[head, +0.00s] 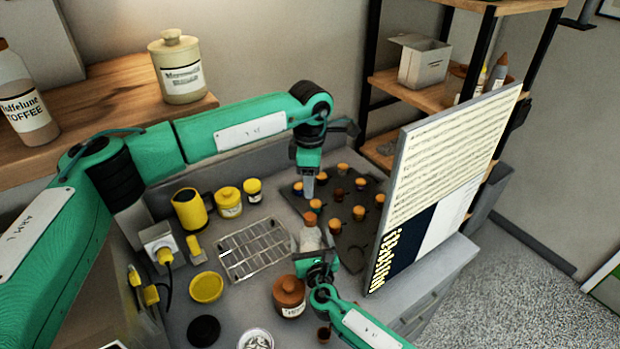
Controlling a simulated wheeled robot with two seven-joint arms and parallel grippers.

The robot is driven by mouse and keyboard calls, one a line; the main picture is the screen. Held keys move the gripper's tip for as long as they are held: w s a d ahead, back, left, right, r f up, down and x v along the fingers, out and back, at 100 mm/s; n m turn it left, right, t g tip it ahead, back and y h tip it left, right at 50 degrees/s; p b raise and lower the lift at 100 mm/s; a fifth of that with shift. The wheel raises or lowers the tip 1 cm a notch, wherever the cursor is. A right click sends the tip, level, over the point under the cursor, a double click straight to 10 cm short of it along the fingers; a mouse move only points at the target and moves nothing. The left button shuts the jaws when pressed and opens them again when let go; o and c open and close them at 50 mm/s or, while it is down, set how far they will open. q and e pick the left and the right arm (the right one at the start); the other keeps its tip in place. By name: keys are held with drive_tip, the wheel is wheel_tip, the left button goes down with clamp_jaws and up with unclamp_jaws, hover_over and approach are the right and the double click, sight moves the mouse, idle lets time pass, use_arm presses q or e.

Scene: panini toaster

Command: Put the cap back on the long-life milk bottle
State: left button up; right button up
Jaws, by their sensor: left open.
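A pale bottle (311,240), likely the long-life milk bottle, stands at the front edge of the dark board; its label cannot be read. An orange-brown cap-like piece (310,219) shows at its top; I cannot tell whether it sits on the neck or lies behind it. My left gripper (308,190) points down over the board, above and behind the bottle, open with nothing visible in it. My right gripper (319,262) is at the near side of the bottle, overlapping its lower part; whether its fingers close on it is hidden.
The dark board (350,235) carries several small orange-topped pieces. A tall panel (440,180) blocks the right side. Yellow jars (229,203) stand at the back left.

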drive_tip(key=shift+s+d+f, duration=0.1)
drive_tip(key=shift+s+f, duration=0.05)
drive_tip(key=shift+s, duration=0.3)
use_arm(q)
wheel_tip(320, 180, down, 4)
drive_tip(key=b, duration=0.3)
drive_tip(key=shift+r+b, duration=0.15)
drive_tip(key=shift+b, duration=0.2)
use_arm(e)
drive_tip(key=s+d, duration=0.2)
drive_tip(key=s, duration=1)
drive_tip(key=shift+s+d, duration=0.25)
drive_tip(key=shift+s, duration=0.1)
